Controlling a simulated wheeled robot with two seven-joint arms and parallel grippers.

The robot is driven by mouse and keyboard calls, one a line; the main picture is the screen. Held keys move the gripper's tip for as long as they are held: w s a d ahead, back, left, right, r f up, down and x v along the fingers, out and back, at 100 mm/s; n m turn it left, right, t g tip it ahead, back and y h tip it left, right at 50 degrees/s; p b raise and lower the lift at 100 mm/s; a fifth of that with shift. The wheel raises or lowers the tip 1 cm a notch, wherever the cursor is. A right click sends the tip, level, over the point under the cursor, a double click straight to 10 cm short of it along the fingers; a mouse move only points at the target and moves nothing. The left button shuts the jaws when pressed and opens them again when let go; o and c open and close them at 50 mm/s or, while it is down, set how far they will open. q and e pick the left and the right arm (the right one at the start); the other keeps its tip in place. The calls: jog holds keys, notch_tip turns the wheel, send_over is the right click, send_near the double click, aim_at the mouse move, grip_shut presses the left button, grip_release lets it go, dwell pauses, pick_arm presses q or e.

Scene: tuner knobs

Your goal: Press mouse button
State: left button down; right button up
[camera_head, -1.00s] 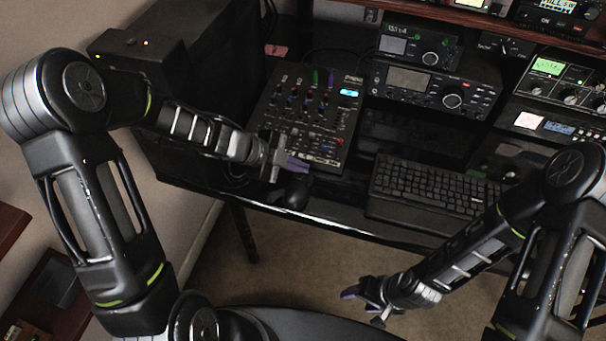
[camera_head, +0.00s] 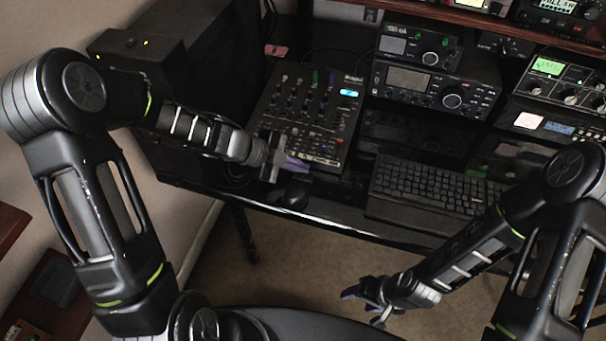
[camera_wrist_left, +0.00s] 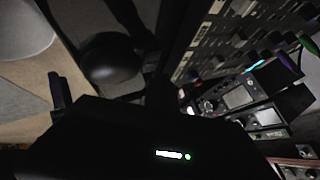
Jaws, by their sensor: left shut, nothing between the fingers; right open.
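The black mouse (camera_head: 290,194) lies on the dark desk near its front edge, just below the mixer. In the left wrist view a dark rounded shape, which looks like the mouse (camera_wrist_left: 110,60), shows close in front of the gripper. My left gripper (camera_head: 298,166) is shut and empty, with its purplish fingertips just above the mouse and over the front of the mixer. I cannot tell whether the fingertips touch the mouse. My right gripper (camera_head: 362,303) is open and empty, below and in front of the desk over the carpet.
The mixer (camera_head: 315,120) with several coloured knobs stands behind the mouse. A black keyboard (camera_head: 435,188) lies to the right on the desk. Radios (camera_head: 435,88) stand at the back. A large black box (camera_head: 215,75) stands at the left. The carpet (camera_head: 310,255) in front is clear.

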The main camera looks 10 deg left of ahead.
aim_at(299, 177)
pick_arm(q)
jog(key=shift+f, duration=0.1)
jog(key=shift+f, duration=0.35)
jog(key=shift+f, duration=0.3)
dwell(0.8)
jog(key=shift+r, duration=0.1)
jog(key=shift+r+p, duration=0.65)
notch_tip(299, 177, up, 5)
jog(key=p, duration=0.5)
jog(key=shift+p, duration=0.3)
jog(key=shift+s, duration=0.15)
dwell(0.8)
